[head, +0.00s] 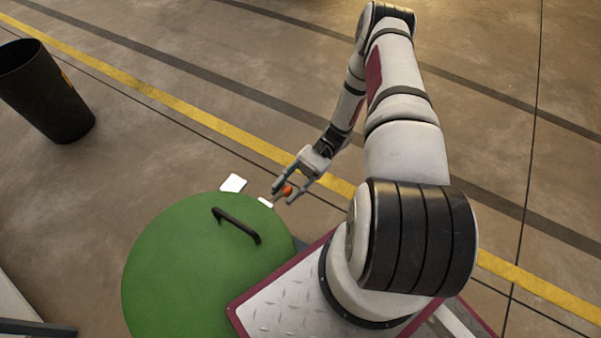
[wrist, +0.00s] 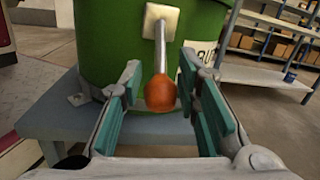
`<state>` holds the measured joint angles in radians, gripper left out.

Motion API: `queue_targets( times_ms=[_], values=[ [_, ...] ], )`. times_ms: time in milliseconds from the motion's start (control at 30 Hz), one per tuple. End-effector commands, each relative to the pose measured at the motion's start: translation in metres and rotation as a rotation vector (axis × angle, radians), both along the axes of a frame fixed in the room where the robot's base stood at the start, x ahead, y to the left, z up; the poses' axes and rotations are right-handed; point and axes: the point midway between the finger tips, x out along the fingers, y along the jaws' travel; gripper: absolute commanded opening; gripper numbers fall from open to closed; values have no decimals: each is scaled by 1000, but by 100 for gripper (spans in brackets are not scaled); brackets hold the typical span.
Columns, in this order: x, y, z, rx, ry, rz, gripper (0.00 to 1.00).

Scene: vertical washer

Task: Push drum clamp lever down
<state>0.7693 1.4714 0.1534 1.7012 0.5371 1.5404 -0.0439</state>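The green drum washer (head: 200,270) stands left of my base, with a black handle on its round lid. Its clamp lever is a metal rod with an orange ball knob (wrist: 160,92), hanging from a pale plate (wrist: 160,20) on the drum's side in the wrist view. The rod points down with a slight tilt. The knob also shows in the head view (head: 287,190). My gripper (head: 283,191) is open, its fingers (wrist: 165,90) on either side of the knob. Whether a finger touches the knob, I cannot tell.
A blue-grey stand (wrist: 60,125) is under the drum. A shelf with boxes (wrist: 275,45) stands behind at the right in the wrist view. A black bin (head: 45,90) stands at the upper left. The floor beyond my gripper is open.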

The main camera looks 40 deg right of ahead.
Motion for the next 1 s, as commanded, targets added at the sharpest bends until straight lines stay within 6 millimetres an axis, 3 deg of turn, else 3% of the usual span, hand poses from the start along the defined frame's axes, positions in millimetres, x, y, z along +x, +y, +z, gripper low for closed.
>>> queue_targets(
  times_ms=[300, 500, 1000],
  values=[
    [18, -63, -6, -5, -1, -4, 30],
    [25, -90, -8, -5, 0, -5, 30],
    [28, -99, -8, -5, 1, -4, 30]
  ],
)
